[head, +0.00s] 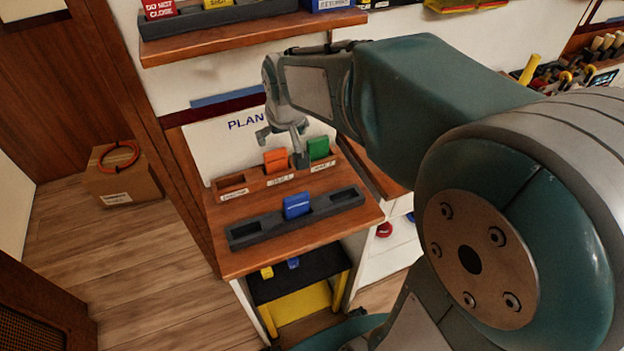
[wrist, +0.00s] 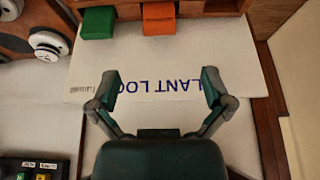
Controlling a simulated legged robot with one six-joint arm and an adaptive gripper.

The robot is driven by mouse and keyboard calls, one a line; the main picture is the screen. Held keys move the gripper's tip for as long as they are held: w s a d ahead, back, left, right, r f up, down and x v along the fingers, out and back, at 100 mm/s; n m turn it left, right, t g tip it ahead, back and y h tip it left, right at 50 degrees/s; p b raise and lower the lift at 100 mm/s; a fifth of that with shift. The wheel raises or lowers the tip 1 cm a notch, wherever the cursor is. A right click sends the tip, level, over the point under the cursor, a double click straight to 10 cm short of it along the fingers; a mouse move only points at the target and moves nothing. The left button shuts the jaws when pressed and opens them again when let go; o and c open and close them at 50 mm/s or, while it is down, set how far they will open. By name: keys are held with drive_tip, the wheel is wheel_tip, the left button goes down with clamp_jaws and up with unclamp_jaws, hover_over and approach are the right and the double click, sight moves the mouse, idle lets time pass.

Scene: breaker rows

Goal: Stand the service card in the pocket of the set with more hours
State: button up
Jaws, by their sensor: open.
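A blue card (head: 297,205) with small white print I cannot read stands in the dark grey holder (head: 245,232) near the counter's front. Behind it is a wooden rack (head: 253,186) with labels too small to read. Its left pocket looks empty, an orange card (head: 276,160) stands in the middle, and a green card (head: 318,148) on the right. The orange card (wrist: 159,18) and green card (wrist: 98,22) also show in the wrist view. My gripper (head: 283,133) is open and empty above the rack's back. In the wrist view my gripper (wrist: 160,88) faces the white board (wrist: 150,125) with blue lettering.
A shelf (head: 225,38) above holds a red sign (head: 159,8) and other coloured pieces. A cardboard box (head: 122,180) with an orange ring stands on the floor at left. Below the counter (head: 268,262) is a dark and yellow stand. My arm hides much of the right side.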

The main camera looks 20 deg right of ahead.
drive_tip(key=s+r, duration=0.3)
drive_tip(key=s, duration=1.7)
drive_tip(key=shift+t, duration=0.4)
